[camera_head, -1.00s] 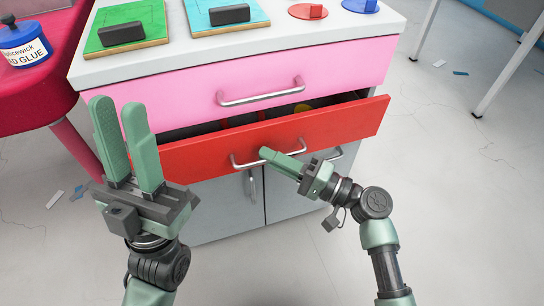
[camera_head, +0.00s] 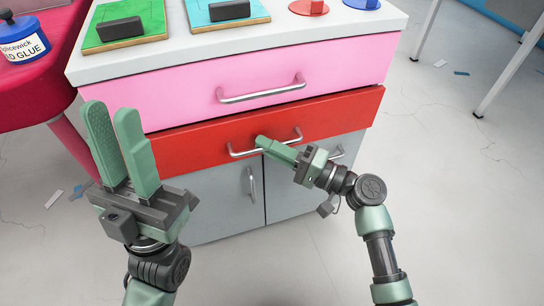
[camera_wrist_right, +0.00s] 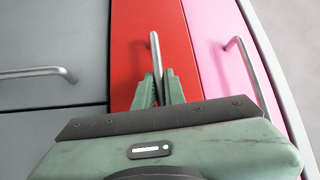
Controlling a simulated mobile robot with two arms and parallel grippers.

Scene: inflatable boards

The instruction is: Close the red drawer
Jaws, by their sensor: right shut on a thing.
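The red drawer (camera_head: 345,117) is the second front down in the cabinet, below the pink drawer. Its front looks flush or nearly flush with the cabinet, and no inside shows. My right gripper (camera_head: 262,142) is shut on the drawer's silver handle (camera_head: 298,135), left of the handle's middle in the head view. In the right wrist view the handle (camera_wrist_right: 155,52) runs between the two green fingers of the gripper (camera_wrist_right: 158,88), against the red drawer front (camera_wrist_right: 133,30). My left gripper (camera_head: 103,108) is raised and empty left of the drawer, its fingers apart.
The pink drawer (camera_head: 345,67) with its own handle is directly above. Grey cabinet doors (camera_head: 215,200) are below. Green and blue boards and round pieces lie on the cabinet top (camera_head: 275,42). A red table (camera_head: 35,95) with a glue pot (camera_head: 22,45) stands at left.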

